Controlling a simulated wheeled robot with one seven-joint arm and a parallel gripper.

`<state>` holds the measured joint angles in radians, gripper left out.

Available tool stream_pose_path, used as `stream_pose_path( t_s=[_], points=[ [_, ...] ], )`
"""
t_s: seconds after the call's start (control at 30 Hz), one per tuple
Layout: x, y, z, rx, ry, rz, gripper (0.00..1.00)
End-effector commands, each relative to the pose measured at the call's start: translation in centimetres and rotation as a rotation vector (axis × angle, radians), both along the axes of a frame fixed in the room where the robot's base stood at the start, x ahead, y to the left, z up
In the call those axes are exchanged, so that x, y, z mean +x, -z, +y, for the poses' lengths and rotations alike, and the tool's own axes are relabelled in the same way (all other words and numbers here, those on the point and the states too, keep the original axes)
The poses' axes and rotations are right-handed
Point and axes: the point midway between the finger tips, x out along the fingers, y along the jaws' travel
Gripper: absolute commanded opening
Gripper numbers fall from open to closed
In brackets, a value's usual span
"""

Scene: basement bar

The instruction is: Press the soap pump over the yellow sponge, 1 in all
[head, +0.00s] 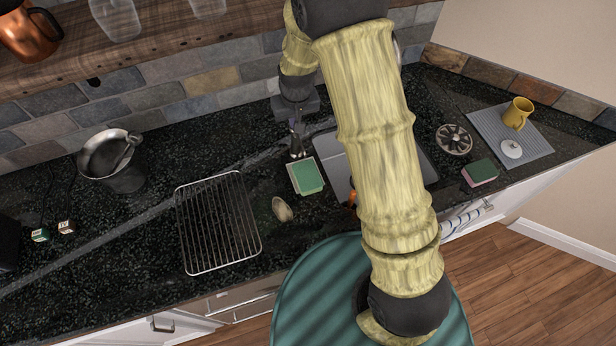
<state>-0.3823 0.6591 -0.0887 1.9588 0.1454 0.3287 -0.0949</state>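A sponge with a green top (309,177) lies on a small pale dish (293,171) in the middle of the counter. I cannot make out a yellow side on it from here. A slim metallic thing (298,148), perhaps the soap pump, stands just behind the dish, close under my gripper (296,122). My gripper points down above it, and I cannot tell whether they touch. The fingers are small and dark, so their opening is unclear. A second sponge (480,173), green on top with a pink side, lies to the right.
A wire rack (218,222) and a metal pot (112,160) stand left. A beige oval thing (282,208) lies in front of the dish. A sink (331,150) is partly hidden behind my arm. A yellow mug (517,112) stands on a grey mat (537,144) at right.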

Motion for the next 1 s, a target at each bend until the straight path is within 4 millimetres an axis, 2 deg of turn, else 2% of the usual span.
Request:
stream_pose_path(
  t_s=[0.3, 0.53, 1.0],
  points=[
    [0.0, 1.1, 0.0, -0.001, 0.0, 0.002, 0.0],
    [-0.1, 1.0, 0.0, -0.001, 0.0, 0.003, 0.0],
    [-0.1, -1.2, 0.0, -0.001, -0.001, 0.002, 0.0]
  ],
)
